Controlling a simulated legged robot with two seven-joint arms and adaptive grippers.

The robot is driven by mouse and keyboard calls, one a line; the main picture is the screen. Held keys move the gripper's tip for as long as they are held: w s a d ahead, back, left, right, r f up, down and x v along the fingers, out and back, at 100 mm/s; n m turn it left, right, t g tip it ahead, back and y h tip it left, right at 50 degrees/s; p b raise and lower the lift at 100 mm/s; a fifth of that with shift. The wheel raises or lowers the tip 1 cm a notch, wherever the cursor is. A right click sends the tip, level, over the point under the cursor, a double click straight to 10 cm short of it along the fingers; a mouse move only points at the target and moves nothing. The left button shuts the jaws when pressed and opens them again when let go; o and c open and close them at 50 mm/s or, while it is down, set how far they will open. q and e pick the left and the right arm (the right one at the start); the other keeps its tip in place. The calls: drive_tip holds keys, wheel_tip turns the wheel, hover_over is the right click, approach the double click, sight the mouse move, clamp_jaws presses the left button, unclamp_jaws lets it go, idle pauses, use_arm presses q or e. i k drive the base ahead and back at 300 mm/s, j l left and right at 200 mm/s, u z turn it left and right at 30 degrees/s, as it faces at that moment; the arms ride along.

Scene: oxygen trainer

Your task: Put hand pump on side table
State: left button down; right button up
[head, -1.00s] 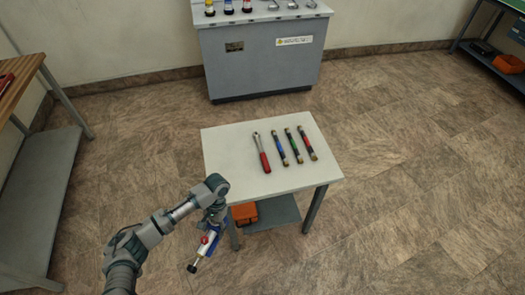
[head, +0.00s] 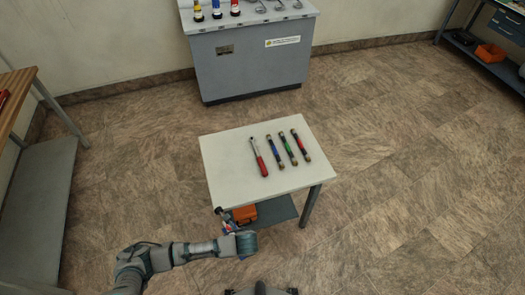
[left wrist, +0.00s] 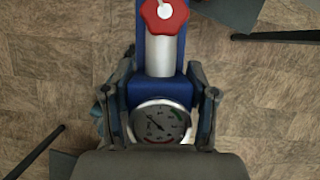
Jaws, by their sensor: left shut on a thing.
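The hand pump shows clearly in the left wrist view, with a blue body (left wrist: 165,88), a silver barrel, a red knob and a round dial gauge. My left gripper (left wrist: 163,108) is shut on the hand pump, one finger on each side of the blue body. In the head view my left wrist hides most of the pump; only a little of it shows beside the table's near left corner. The side table (head: 228,165) has a pale top and grey legs. The gripper is off its near edge, not over the top. My right gripper is not in view.
A red-handled wrench (head: 259,158) and three coloured rods (head: 287,148) lie on the middle and right of the top; its left and front are bare. An orange case (head: 244,214) sits on the lower shelf. A grey cabinet (head: 250,65) stands behind, a wooden bench (head: 14,100) left.

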sight(232, 162)
drive_tip(key=i, duration=0.9)
